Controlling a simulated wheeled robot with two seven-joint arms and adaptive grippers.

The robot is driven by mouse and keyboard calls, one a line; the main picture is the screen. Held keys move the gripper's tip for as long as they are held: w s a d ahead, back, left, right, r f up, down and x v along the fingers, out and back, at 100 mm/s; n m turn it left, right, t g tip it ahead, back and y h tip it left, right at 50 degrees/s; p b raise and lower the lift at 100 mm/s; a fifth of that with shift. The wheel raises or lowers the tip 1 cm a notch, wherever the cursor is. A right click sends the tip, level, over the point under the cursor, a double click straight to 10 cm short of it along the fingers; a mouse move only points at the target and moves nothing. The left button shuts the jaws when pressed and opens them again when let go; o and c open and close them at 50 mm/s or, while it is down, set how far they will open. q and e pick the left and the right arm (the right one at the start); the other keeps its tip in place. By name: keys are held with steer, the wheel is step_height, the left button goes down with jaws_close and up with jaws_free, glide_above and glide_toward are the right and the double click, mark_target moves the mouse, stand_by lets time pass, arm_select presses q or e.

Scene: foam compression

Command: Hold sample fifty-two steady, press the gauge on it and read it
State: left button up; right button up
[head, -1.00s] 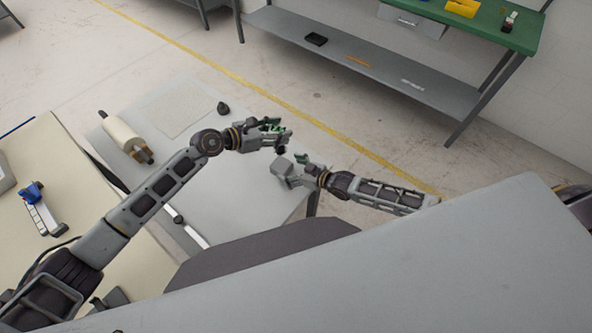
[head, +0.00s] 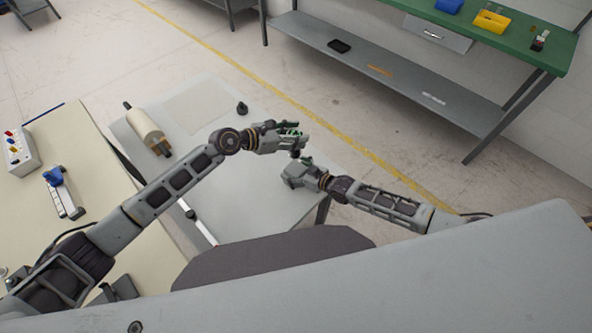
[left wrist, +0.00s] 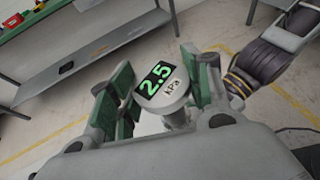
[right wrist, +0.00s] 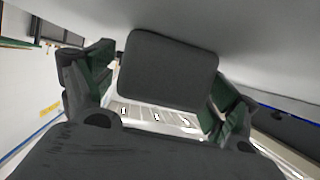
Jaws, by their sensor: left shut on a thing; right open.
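My left gripper (head: 300,143) is shut on the gauge (left wrist: 172,100), a pale round-headed tool. Its dark display shows green "2.5" in the left wrist view, with "kPa" beside it. My right gripper (head: 294,168) is just below and in front of the left one, above the grey table. It is open; in the right wrist view a dark grey foam block (right wrist: 170,72) shows between its green-padded fingers. I see no number on the block. I cannot tell whether the gauge touches it.
The grey table (head: 235,195) holds a cream roll (head: 147,130), a pale sheet (head: 195,106) and a small dark knob-like object (head: 242,108). A cream bench (head: 95,150) at left carries a switch box (head: 20,148) and a blue-topped tool (head: 60,190). A green-topped workbench (head: 520,45) stands behind.

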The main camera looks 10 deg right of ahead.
steer(key=c, duration=1.1)
arm_select(q)
steer(key=shift+f+n+t+y, duration=0.15)
steer(key=shift+f+n+t, duration=0.3)
steer(key=shift+f, duration=0.5)
steer(key=shift+f+n+t+y, duration=0.15)
steer(key=shift+f+n+t, duration=0.25)
steer(key=shift+f, duration=0.55)
